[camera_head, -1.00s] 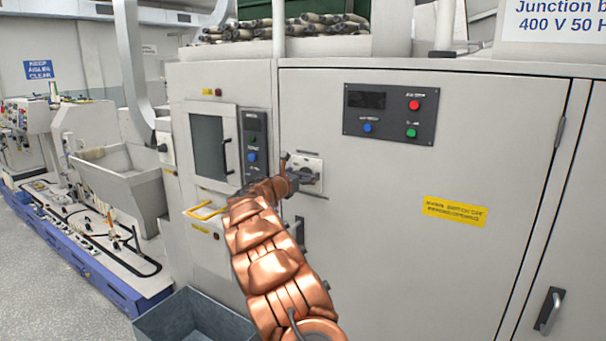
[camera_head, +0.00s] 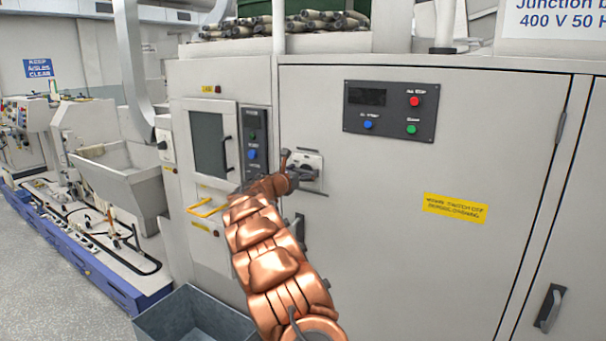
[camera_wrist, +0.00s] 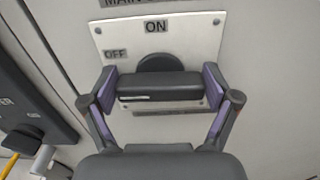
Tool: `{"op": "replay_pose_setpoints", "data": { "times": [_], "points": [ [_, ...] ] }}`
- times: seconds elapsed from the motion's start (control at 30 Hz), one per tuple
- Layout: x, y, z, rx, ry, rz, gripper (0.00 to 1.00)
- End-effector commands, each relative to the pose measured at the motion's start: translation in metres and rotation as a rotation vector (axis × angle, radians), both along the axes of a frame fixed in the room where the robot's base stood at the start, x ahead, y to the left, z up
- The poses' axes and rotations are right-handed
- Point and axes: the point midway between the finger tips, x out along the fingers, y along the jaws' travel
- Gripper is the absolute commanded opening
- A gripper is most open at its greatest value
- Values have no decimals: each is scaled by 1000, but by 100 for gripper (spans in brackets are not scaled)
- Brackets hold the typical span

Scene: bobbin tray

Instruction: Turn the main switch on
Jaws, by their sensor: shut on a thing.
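The main switch is a dark bar handle (camera_wrist: 158,86) with a round hub, on a pale plate (camera_wrist: 205,38) marked ON at the top and OFF at the left. In the wrist view the handle lies level, its left end below the OFF label. My gripper (camera_wrist: 160,90) is shut on the handle, one purple-lined finger at each end. In the head view the switch plate (camera_head: 308,162) is on the cabinet front, and my copper arm reaches up to it. My gripper (camera_head: 293,172) hides part of the switch there.
A black button panel (camera_head: 390,111) is to the upper right of the switch. A smaller button strip (camera_head: 253,145) and a windowed door (camera_head: 211,143) are to its left. A grey bin (camera_head: 190,318) stands on the floor below. A yellow label (camera_head: 455,208) is at the right.

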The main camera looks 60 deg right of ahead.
Motion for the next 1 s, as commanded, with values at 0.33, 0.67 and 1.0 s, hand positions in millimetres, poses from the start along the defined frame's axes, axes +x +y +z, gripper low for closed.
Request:
{"op": "replay_pose_setpoints", "data": {
  "times": [0.33,0.67,1.0],
  "points": [
    [-2,0,-10,10,-216,-1,53],
    [-3,0,-11,23,-527,0,53],
    [-5,0,-11,38,-849,-1,53]
  ]
}}
